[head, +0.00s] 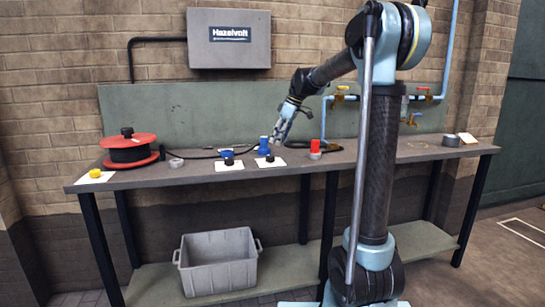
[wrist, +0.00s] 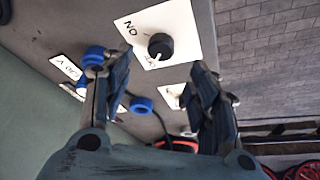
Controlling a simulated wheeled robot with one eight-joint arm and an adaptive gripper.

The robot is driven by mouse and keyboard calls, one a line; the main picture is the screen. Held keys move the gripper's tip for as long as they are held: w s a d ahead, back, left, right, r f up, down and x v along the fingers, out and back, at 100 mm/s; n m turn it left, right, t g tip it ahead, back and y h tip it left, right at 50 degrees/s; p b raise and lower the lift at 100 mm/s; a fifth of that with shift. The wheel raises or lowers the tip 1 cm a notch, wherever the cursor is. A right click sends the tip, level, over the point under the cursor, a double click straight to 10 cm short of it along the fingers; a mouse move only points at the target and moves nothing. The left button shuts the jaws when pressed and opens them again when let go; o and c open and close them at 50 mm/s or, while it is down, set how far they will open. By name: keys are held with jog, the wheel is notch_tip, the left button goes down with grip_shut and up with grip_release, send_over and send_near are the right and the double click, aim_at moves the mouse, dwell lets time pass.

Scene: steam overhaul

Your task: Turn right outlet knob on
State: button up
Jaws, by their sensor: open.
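A black round knob (head: 270,158) sits on a white card (head: 280,163) on the workbench, the right one of two neighbouring knob cards. A black knob (wrist: 160,46) on a white card (wrist: 190,22) shows large in the wrist view, with ON upside down beside it. Its white pointer line aims toward the picture's bottom, away from the ON lettering. My gripper (head: 279,137) hangs above the bench behind the right card. In the wrist view my gripper (wrist: 162,80) has its fingers spread, empty, with the knob beyond the gap and apart from them.
A second card (head: 229,168) with a dark knob lies to the left. A blue cylinder (head: 264,146) stands close by my gripper, and a red one (head: 315,147) stands to the right. A black cable (head: 203,157) runs behind the cards. A red reel (head: 131,149) stands far left.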

aim_at(271, 155)
jog(key=x, duration=0.8)
jog(key=shift+f, duration=0.3)
jog(key=c, duration=1.1)
